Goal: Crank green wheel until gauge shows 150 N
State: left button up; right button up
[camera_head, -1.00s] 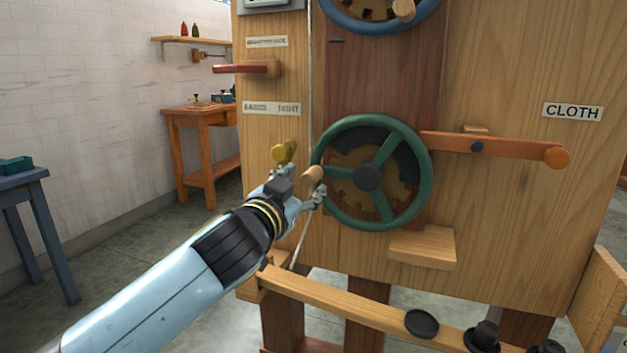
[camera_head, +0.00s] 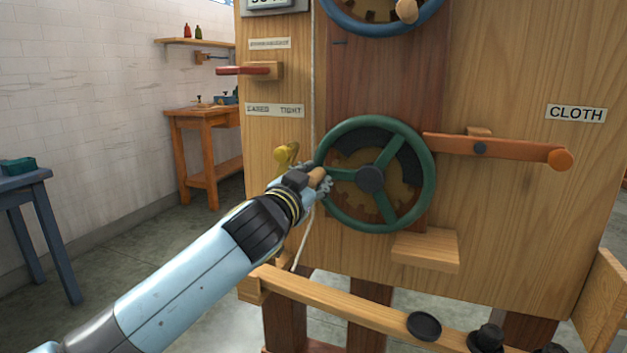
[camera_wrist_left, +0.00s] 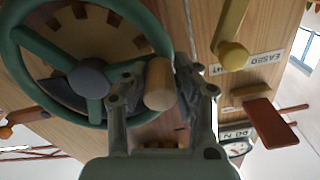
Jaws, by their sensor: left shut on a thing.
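The green wheel (camera_head: 428,190) is mounted on the wooden machine's front, with a dark hub and a wooden crank knob (camera_head: 317,177) at its left rim. My left gripper (camera_head: 322,184) is shut on that knob. In the left wrist view the knob (camera_wrist_left: 159,84) stands between the two fingers of my gripper (camera_wrist_left: 170,92). The gauge (camera_head: 272,4) is cut off at the top of the head view, and its reading is not legible. My right gripper is not in view.
A blue wheel (camera_head: 376,24) sits above. An orange lever (camera_head: 510,148) extends right toward the CLOTH label (camera_head: 576,113). A red handle (camera_head: 243,70) and a yellow knob (camera_head: 285,154) are at left. A wooden block (camera_head: 426,248) juts out below the wheel.

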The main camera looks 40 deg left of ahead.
aim_at(351, 129)
pick_arm(q)
grip_shut()
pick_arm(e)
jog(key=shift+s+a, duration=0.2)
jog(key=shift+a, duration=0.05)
